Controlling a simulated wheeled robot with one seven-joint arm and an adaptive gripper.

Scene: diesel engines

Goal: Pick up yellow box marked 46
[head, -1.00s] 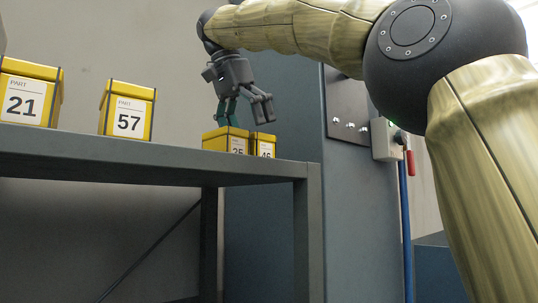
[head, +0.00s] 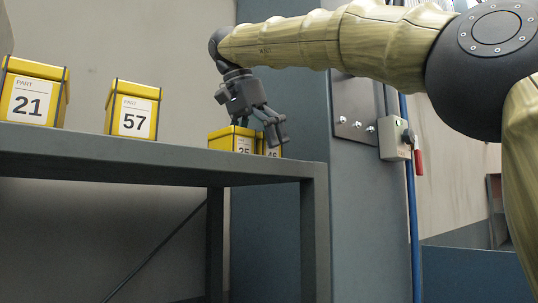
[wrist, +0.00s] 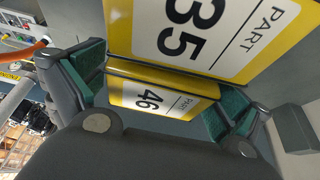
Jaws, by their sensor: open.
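The yellow box marked 46 (head: 273,149) stands near the right end of the grey shelf in the head view, partly hidden by my gripper. In the wrist view the box marked 46 (wrist: 160,99) lies between my open green-padded fingers, with its white label facing the camera. My gripper (head: 275,128) points down at the box from above and in front; it also shows in the wrist view (wrist: 155,90). Whether the pads touch the box I cannot tell. The yellow box marked 35 (head: 236,137) stands right beside it, on its left in the head view.
Yellow boxes marked 57 (head: 132,110) and 21 (head: 34,92) stand farther left on the shelf (head: 150,154), with free room around 57. A blue-grey cabinet with a switch box (head: 394,139) and red handle stands to the right.

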